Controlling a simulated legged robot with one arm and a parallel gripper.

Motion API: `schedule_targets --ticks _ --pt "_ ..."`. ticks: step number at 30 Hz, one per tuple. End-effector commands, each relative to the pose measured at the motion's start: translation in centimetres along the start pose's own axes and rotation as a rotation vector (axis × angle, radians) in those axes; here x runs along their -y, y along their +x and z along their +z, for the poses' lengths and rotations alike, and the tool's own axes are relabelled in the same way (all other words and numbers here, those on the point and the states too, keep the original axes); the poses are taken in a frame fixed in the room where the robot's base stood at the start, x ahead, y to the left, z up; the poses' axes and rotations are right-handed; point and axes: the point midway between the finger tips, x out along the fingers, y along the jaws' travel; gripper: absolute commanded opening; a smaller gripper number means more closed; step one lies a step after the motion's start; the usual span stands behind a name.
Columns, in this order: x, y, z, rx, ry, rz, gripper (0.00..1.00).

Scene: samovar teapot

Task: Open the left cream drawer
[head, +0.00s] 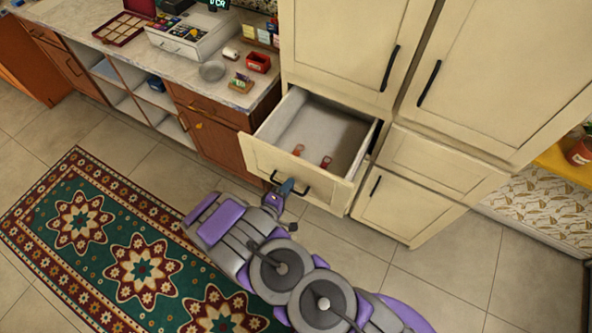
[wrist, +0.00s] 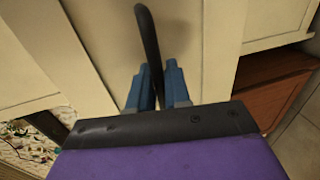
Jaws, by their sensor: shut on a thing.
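The left cream drawer (head: 295,176) is pulled well out of the cream cabinet, and its grey inside shows in the head view. Two small reddish items (head: 326,161) lie on its floor near the front. The cream drawer front (wrist: 100,60) is just beyond the fingers. The finger contact itself is partly hidden.
A wooden counter with a marble top (head: 215,85) stands left of the drawer, holding a cash register (head: 193,35) and small boxes. Closed cream doors and drawers (head: 440,165) are at the right. A patterned rug (head: 110,245) lies on the tiled floor.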

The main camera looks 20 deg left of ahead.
Motion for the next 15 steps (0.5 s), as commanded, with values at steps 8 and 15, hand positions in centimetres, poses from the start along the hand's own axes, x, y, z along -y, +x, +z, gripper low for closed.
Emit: schedule_targets --ticks 8,15 --pt "1.0 -3.6 0.1 0.001 -0.003 -0.006 0.00" --pt "1.2 -4.4 0.1 0.004 -0.002 -0.006 0.00"
